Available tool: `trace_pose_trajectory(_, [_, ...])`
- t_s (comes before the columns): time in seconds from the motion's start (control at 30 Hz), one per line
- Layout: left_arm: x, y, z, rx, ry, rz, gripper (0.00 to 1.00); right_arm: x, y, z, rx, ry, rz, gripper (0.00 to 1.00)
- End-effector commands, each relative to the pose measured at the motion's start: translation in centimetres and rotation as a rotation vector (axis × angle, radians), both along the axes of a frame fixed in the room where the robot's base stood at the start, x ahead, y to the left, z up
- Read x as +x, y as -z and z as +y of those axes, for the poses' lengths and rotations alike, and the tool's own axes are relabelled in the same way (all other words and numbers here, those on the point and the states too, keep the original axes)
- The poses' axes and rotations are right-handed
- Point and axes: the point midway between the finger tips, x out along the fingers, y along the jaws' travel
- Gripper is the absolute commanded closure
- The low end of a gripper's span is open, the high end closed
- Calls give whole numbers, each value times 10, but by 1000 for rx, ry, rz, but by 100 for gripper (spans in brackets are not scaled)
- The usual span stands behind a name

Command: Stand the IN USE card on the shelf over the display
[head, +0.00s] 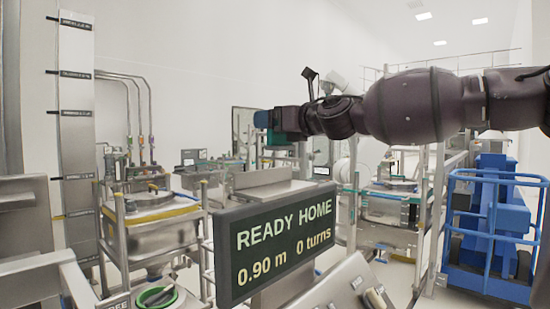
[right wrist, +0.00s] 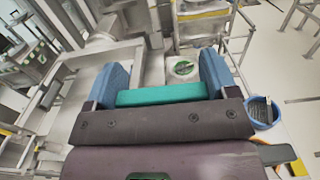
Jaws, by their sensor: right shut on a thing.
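The dark display (head: 278,243) stands at lower middle in the head view and reads READY HOME, 0.90 m, 0 turns. A pale grey flat surface (head: 262,179) shows above its top edge; I cannot tell whether it is the shelf. My right gripper (head: 262,120) is up behind and above the display. In the right wrist view its blue fingers (right wrist: 162,78) stand wide apart around a teal piece (right wrist: 160,95). No lettering shows on it, so I cannot tell if it is the IN USE card. My left gripper is out of view.
A steel vessel (head: 160,228) with yellow rim stands left of the display. A green-rimmed bowl (head: 157,297) is at lower left, near a small FREE label (head: 118,303). A blue railed lift (head: 495,225) stands at right. Air around my right gripper looks clear.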

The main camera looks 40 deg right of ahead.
Motion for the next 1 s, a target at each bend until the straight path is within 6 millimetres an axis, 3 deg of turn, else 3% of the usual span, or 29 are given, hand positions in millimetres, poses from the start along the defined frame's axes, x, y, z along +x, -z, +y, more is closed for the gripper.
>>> trace_pose_trajectory(0.2, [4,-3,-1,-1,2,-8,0,0,33,0,2,-1,-1,45])
trace_pose_trajectory(0.47, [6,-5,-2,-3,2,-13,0,0,48,0,1,0,-1,45])
trace_pose_trajectory(0.7, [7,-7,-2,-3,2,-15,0,0,79,0,2,-2,0,45])
trace_pose_trajectory(1.0, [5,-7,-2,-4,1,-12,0,0,82,0,0,0,-1,45])
